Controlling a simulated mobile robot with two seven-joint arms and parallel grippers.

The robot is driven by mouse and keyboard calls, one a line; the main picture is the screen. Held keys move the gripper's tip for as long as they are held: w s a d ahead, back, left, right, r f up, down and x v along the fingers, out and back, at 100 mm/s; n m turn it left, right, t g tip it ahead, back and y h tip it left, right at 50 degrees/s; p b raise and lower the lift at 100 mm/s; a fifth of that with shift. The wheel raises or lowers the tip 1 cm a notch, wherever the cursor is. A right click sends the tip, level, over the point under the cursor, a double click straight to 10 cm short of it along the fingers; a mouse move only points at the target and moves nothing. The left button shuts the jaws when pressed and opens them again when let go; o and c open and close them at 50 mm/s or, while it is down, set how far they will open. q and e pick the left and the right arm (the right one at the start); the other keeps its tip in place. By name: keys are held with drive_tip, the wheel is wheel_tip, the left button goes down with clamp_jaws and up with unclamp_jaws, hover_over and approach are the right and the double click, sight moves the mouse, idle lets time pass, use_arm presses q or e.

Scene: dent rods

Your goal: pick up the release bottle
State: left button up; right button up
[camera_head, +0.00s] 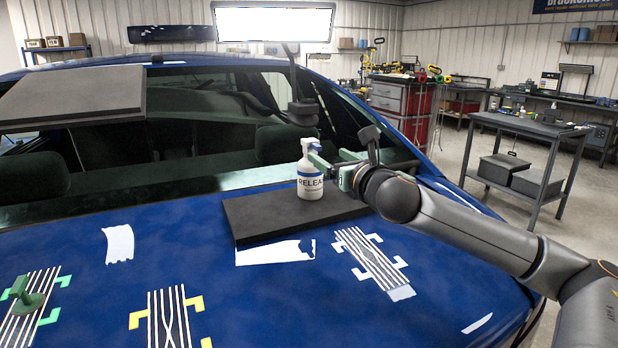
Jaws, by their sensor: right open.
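The release bottle (310,187) is white with a blue band, a "RELEA…" label and a spray or pump head. It stands upright on a dark foam pad (262,222) on the blue car panel. My right gripper (325,170) reaches in from the right at the bottle's upper right side. Its green-tipped fingers are open beside the bottle; I cannot tell whether they touch it. My left gripper is not in view.
The blue car panel (200,275) carries striped line patches, white scraps and a green tab (24,292) at the lower left. A lamp (273,22) on a stand rises behind the bottle. A side table (527,125) stands at the right.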

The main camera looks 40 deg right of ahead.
sight(321, 149)
drive_tip(key=p+x, duration=0.4)
drive_tip(key=x, duration=0.1)
drive_tip(key=shift+w+r, duration=0.2)
drive_tip(key=shift+w, duration=0.05)
drive_tip(key=p+x, duration=0.1)
drive_tip(key=x, duration=0.2)
drive_tip(key=shift+a+r, duration=0.15)
drive_tip(key=shift+a, duration=0.05)
drive_tip(key=shift+p+x, duration=0.3)
drive_tip(key=shift+x, duration=0.5)
drive_tip(key=shift+c, duration=0.3)
clamp_jaws()
idle(0.7)
